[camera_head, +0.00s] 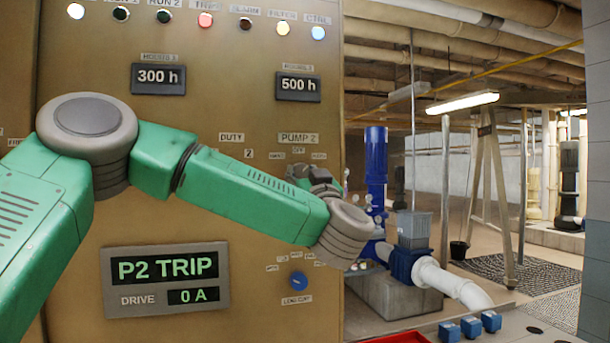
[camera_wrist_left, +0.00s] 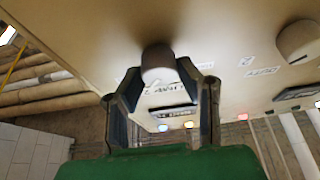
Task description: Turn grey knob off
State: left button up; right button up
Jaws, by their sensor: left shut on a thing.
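A grey knob (camera_wrist_left: 158,64) on the tan panel shows in the left wrist view between the fingers of my left gripper (camera_wrist_left: 163,80). The fingers are shut on its sides. In the head view my left gripper (camera_head: 312,178) is at the panel just below the PUMP 2 label (camera_head: 299,138), largely hidden by my own green arm. The knob's pointer direction cannot be read. A second grey knob (camera_wrist_left: 298,40) stands by the DUTY label in the left wrist view; my arm hides it in the head view. My right gripper is not in view.
A blue knob (camera_head: 298,281) sits lower on the panel. A display (camera_head: 166,279) reads P2 TRIP and 0 A. Indicator lamps run along the top. Right of the panel are a blue pump (camera_head: 408,264), white pipe and open floor. Small blue blocks (camera_head: 471,327) lie at the bottom right.

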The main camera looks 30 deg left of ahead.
pick_arm(q)
jog(key=shift+w+f+n+g+y+b, duration=0.15)
jog(key=shift+n+g+y+b, duration=0.1)
jog(key=shift+n+g+b, duration=0.45)
jog(key=shift+f+n+g+y+b, duration=0.2)
jog(key=shift+n+b, duration=0.3)
jog(key=shift+n, duration=0.4)
jog(key=n+g+b, duration=0.1)
jog(key=n+b, duration=0.1)
jog(key=n, duration=0.1)
jog(key=shift+n+y, duration=0.25)
jog(key=shift+n, duration=0.05)
jog(key=n+g+b, duration=0.2)
jog(key=n, duration=0.1)
jog(key=shift+w+r+n+y, duration=0.1)
jog(key=shift+r+n+y, duration=0.05)
jog(key=shift+n+y, duration=0.15)
jog(key=shift+n+g+b, duration=0.4)
jog(key=shift+n+b, duration=0.05)
jog(key=shift+n, duration=0.25)
jog(key=shift+r+n, duration=0.1)
jog(key=shift+n, duration=0.2)
